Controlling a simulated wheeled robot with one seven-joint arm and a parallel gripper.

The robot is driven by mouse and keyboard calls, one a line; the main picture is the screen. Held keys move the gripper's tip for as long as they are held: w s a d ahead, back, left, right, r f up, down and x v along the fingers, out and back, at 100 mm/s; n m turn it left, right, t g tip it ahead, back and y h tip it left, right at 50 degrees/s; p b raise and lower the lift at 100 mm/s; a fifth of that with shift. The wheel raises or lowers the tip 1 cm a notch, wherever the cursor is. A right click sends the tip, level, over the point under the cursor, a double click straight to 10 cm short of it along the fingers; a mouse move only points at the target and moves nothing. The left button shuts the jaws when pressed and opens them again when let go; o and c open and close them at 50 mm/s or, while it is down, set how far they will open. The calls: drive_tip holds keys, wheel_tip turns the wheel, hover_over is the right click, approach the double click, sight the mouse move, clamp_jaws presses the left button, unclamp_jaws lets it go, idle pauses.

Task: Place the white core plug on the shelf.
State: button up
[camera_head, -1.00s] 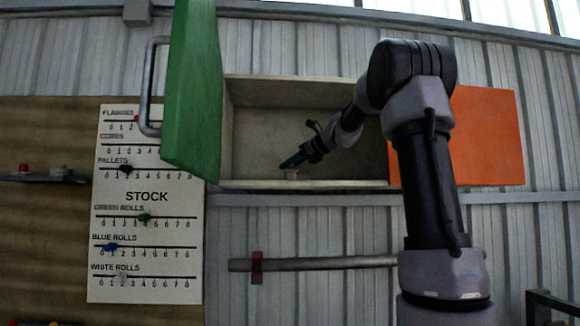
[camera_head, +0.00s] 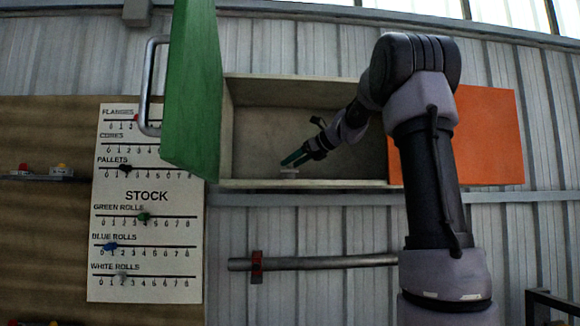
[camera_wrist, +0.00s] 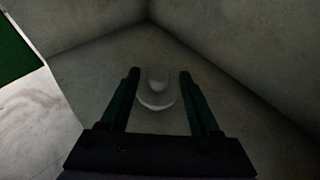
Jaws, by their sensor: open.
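The white core plug (camera_wrist: 157,90) shows in the wrist view as a round pale piece with a raised knob. It sits on the shelf floor (camera_wrist: 100,78), near the inner corner. My gripper (camera_wrist: 158,72) is open, with one dark green finger on each side of the plug and a gap to it on both sides. In the head view the plug (camera_head: 289,171) is a small pale shape on the shelf (camera_head: 330,183) near its front edge. My gripper (camera_head: 285,162) reaches in from the right, just above the plug, and partly hides it.
The green door (camera_head: 190,90) with its metal handle (camera_head: 150,85) stands open at the left. An orange panel (camera_head: 490,135) covers the right part. A stock board (camera_head: 145,205) hangs at lower left. A horizontal bar (camera_head: 315,263) runs below the shelf.

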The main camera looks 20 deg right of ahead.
drive_tip(key=v, duration=1)
drive_tip(key=s+a+f+n+g+h, duration=0.2)
drive_tip(key=s+a+f+n+g, duration=0.1)
drive_tip(key=s+a+f+n, duration=0.75)
drive_tip(key=s+f+n+g+h, duration=0.1)
drive_tip(key=s+f+n+h, duration=0.2)
drive_tip(key=s+f+n, duration=1.1)
drive_tip(key=s+f, duration=0.2)
drive_tip(key=s, duration=0.1)
drive_tip(key=shift+s+d+n+h, duration=0.3)
drive_tip(key=shift+d+n, duration=0.05)
drive_tip(key=shift+s+a+f, duration=0.1)
